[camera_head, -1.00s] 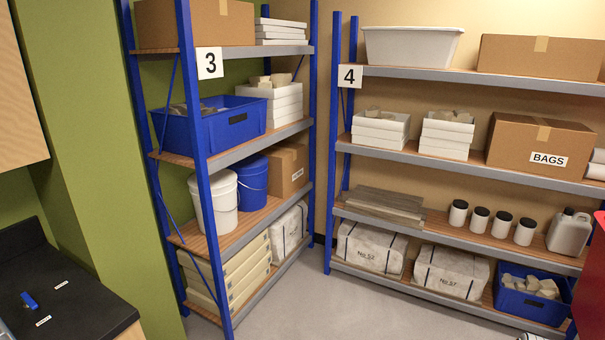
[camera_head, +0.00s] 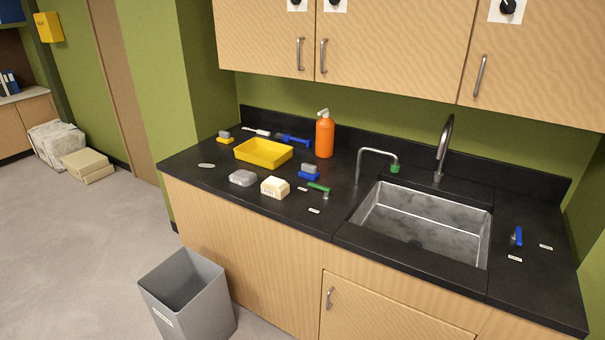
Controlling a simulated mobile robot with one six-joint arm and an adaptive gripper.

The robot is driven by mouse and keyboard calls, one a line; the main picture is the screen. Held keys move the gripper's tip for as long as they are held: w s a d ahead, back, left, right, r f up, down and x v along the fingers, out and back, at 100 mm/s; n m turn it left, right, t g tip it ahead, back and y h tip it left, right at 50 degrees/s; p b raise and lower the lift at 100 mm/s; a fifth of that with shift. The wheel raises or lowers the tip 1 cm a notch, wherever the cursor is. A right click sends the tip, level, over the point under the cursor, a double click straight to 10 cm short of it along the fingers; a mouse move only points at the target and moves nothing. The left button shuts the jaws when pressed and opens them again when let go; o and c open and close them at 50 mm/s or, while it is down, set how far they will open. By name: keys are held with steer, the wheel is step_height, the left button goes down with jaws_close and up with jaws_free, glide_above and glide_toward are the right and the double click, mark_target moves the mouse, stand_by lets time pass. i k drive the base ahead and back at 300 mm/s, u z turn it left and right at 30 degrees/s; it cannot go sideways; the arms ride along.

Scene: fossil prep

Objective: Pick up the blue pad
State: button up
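A small block with a blue base and a grey top, which looks like the blue pad (camera_head: 309,175), sits on the black counter (camera_head: 330,222). It is right of the yellow tray (camera_head: 263,153) and left of the sink. A similar block with a yellow base (camera_head: 225,140) lies at the far left of the counter. A small blue object (camera_head: 517,237) lies right of the sink; I cannot tell exactly what it is. My gripper is not in view.
The sink (camera_head: 420,222) has two taps. An orange bottle (camera_head: 325,135), a blue brush (camera_head: 293,140), a cream block (camera_head: 275,187), a grey lump (camera_head: 243,178) and a green-handled tool (camera_head: 319,187) surround the pad. A grey bin (camera_head: 190,300) stands before the counter. Floor at left is open.

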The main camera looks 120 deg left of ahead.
mark_target(308, 171)
steer(key=u, duration=0.45)
steer(key=i, duration=0.1)
steer(key=u, duration=3.25)
steer(key=i, duration=1)
steer(key=z, duration=0.05)
